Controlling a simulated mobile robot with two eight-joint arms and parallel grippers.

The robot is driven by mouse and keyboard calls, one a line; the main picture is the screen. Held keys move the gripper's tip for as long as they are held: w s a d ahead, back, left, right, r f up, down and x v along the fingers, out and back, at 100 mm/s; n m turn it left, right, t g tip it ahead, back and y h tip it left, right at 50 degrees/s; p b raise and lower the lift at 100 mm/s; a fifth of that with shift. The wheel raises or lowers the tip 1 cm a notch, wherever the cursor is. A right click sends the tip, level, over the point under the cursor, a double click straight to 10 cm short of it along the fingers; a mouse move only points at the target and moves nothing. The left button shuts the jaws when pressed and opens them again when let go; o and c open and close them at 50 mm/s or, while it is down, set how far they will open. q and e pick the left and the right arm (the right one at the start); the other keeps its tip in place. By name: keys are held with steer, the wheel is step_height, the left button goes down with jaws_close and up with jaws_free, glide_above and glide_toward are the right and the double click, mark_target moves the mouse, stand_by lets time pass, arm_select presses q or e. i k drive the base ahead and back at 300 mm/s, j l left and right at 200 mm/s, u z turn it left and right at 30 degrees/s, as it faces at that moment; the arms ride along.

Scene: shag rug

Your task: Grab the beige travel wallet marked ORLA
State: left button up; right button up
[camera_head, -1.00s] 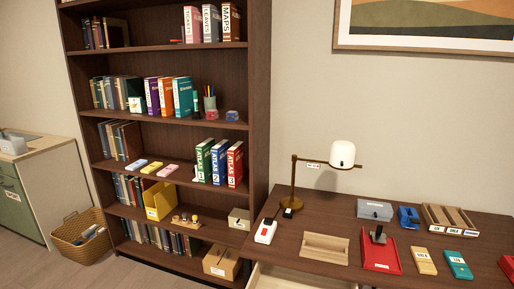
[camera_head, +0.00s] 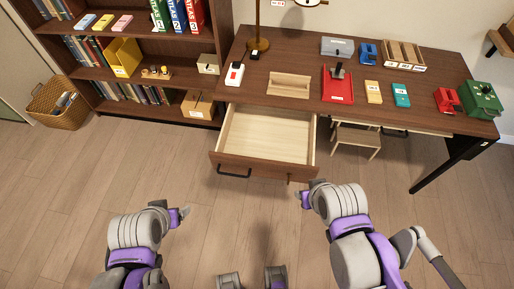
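A flat beige wallet (camera_head: 373,92) with a small pale label lies on the desk, between a red tray and a similar teal wallet (camera_head: 401,95). The lettering is too small to read for certain. My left gripper (camera_head: 184,215) is low over the floor at the left, far from the desk. My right gripper (camera_head: 303,199) is in front of the open drawer, below and left of the beige wallet. Both are apart from all objects. Their fingers are small and seen edge-on, so their opening is unclear.
The pulled-out, empty drawer (camera_head: 268,135) juts from the desk's left half. A red tray (camera_head: 338,85) with an upright dark item is left of the wallet. A wooden stool (camera_head: 356,138) is under the desk (camera_head: 300,57). The front floor (camera_head: 60,190) is clear.

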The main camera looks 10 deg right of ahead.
mark_target(373, 91)
steer(key=z, duration=1.4)
steer(key=u, duration=0.9)
steer(key=i+l+u, duration=0.1)
steer(key=l+u, duration=0.15)
steer(key=u, duration=0.15)
steer(key=l+u, duration=0.2)
steer(key=u, duration=0.25)
steer(key=l+u, duration=0.7)
steer(key=l, duration=0.15)
steer(key=k+l+u, duration=0.1)
steer(key=l+u, duration=0.25)
steer(key=l, duration=0.15)
steer(key=k+l+u, duration=0.1)
steer(key=l, duration=0.25)
steer(key=k+l, duration=0.1)
steer(key=l, duration=0.25)
steer(key=k+l+u, duration=0.15)
steer(key=l, duration=0.2)
steer(key=k+l, duration=0.1)
steer(key=l, duration=0.2)
steer(key=k+l, duration=0.15)
steer(key=l, duration=0.2)
steer(key=k+l, duration=0.1)
steer(key=l, duration=0.2)
